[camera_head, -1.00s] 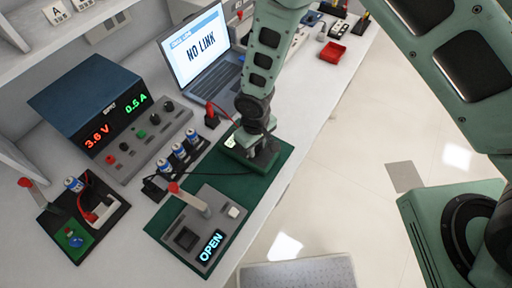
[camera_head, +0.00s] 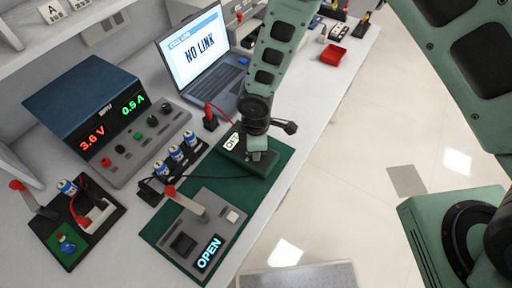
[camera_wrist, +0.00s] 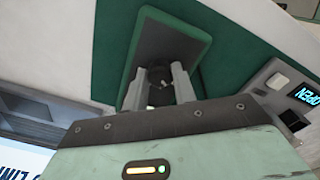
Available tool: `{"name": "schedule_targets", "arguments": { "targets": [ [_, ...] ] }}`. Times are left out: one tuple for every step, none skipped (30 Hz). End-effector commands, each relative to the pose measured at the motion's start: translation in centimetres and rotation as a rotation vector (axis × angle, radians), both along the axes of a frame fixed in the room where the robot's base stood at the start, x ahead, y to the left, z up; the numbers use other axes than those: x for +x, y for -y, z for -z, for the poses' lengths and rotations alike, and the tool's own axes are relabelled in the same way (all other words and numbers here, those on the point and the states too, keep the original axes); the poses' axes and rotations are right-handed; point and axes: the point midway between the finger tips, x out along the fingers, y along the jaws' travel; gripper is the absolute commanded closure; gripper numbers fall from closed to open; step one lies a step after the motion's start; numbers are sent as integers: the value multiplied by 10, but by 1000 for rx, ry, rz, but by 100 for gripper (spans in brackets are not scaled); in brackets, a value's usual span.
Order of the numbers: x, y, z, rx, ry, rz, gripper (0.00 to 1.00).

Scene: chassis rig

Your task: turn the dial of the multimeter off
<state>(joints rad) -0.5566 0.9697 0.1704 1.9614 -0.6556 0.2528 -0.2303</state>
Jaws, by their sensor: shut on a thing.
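The multimeter (camera_head: 236,158) is a flat dark box with a green case, lying on the green mat (camera_head: 276,172). Its small pale display (camera_head: 234,142) carries short dark text that seems to read OFF, but it is too small to be sure. My gripper (camera_head: 256,154) points down over the multimeter's face and covers the dial in the head view. In the wrist view the multimeter (camera_wrist: 182,45) lies below my gripper (camera_wrist: 161,82), whose two fingers are closed around the dark dial (camera_wrist: 158,77). The dial's pointer and markings cannot be made out.
A switch box (camera_head: 205,218) with a red-tipped lever and an OPEN display shares the mat. A battery holder (camera_head: 176,163), a power supply (camera_head: 92,98) and a laptop (camera_head: 195,45) reading NO LINK stand to the left. The bench's right edge is close.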

Motion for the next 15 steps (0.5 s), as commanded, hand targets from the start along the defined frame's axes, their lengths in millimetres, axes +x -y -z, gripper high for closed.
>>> {"name": "schedule_targets", "arguments": {
  "targets": [
    [1,0,0,0,1,-20,96],
    [0,0,-1,-1,1,-33,96],
    [0,0,-1,0,1,-48,96],
    [0,0,-1,0,1,-57,96],
    [0,0,-1,0,0,-66,96],
    [0,0,-1,-1,0,-77,96],
    [0,0,-1,-1,0,-84,96],
    [0,0,-1,-1,1,-89,96],
    [0,0,-1,0,1,-95,96],
    [0,0,-1,0,1,-99,96],
    [0,0,-1,0,1,-102,96],
    [0,0,-1,0,1,-105,96],
    [0,0,-1,0,1,-107,96],
    [0,0,-1,0,1,-108,96],
    [0,0,-1,0,1,-109,96]
  ]
}}
